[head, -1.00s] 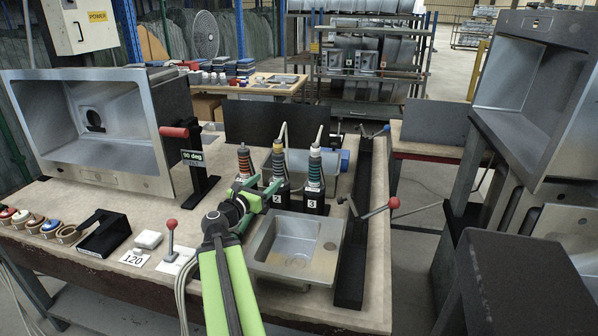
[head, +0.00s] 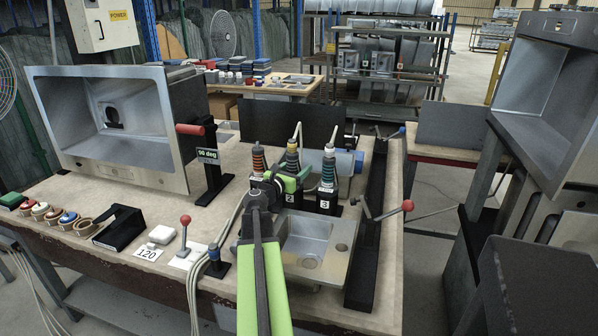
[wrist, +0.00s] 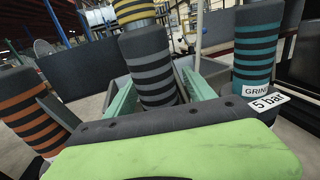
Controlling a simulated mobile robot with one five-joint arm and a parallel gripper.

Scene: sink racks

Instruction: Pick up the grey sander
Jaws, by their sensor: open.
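The grey sander (wrist: 150,62), a dark upright cylinder with grey stripes, is in the middle of the wrist view. My gripper (wrist: 158,92) is open, with one pale green finger on each side of the sander's lower part. I cannot tell whether either finger touches it. In the head view my gripper (head: 284,180) is among the striped tools on the bench, and the grey sander is mostly hidden behind it.
An orange-striped tool (wrist: 28,112) stands close at left, a teal-striped one (wrist: 254,50) at right, and a yellow-striped one (wrist: 133,10) behind. A small steel sink (head: 318,270) lies to the right of my arm. A red-knobbed lever (head: 185,232) stands at left.

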